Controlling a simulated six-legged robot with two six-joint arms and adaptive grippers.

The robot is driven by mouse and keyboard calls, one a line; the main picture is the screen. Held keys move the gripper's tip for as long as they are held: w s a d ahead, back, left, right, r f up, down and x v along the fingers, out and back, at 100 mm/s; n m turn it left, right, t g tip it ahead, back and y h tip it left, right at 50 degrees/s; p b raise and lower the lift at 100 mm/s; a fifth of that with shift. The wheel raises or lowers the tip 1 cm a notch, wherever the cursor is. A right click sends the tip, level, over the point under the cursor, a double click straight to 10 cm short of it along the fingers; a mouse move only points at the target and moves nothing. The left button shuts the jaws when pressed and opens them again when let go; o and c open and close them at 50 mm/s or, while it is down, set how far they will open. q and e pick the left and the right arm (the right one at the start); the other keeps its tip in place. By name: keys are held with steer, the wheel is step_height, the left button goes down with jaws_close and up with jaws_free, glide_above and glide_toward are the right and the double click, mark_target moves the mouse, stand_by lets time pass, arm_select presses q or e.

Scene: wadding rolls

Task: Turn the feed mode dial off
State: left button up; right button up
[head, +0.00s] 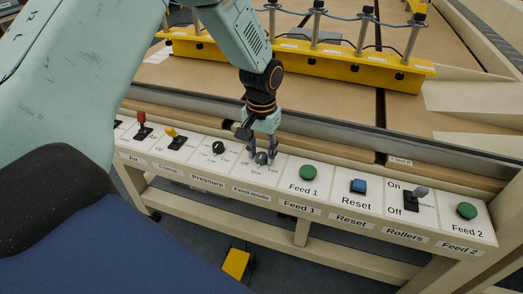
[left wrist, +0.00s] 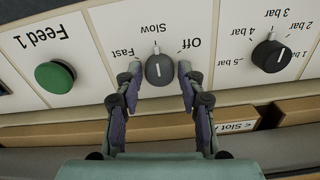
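The feed mode dial (head: 261,158) is a small dark grey knob on the white control panel, with Off, Slow and Fast labels around it. In the left wrist view the dial (left wrist: 158,70) appears upside down, its light line pointing toward Slow, with Off at the right and Fast at the left. My left gripper (head: 262,148) reaches down over it. In the left wrist view its two fingers (left wrist: 160,73) stand open on either side of the dial, with small gaps visible. My right gripper is not in view.
The pressure dial (head: 218,148) is left of the feed mode dial, and the green Feed 1 button (head: 308,173) is right of it. Farther right are a blue Reset button (head: 358,186), the Rollers switch (head: 412,198) and the green Feed 2 button (head: 467,211). A wooden rail runs behind.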

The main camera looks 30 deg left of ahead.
arm_select(q)
steer(key=shift+s+d+r, duration=0.1)
steer(key=c, duration=0.6)
jaws_close()
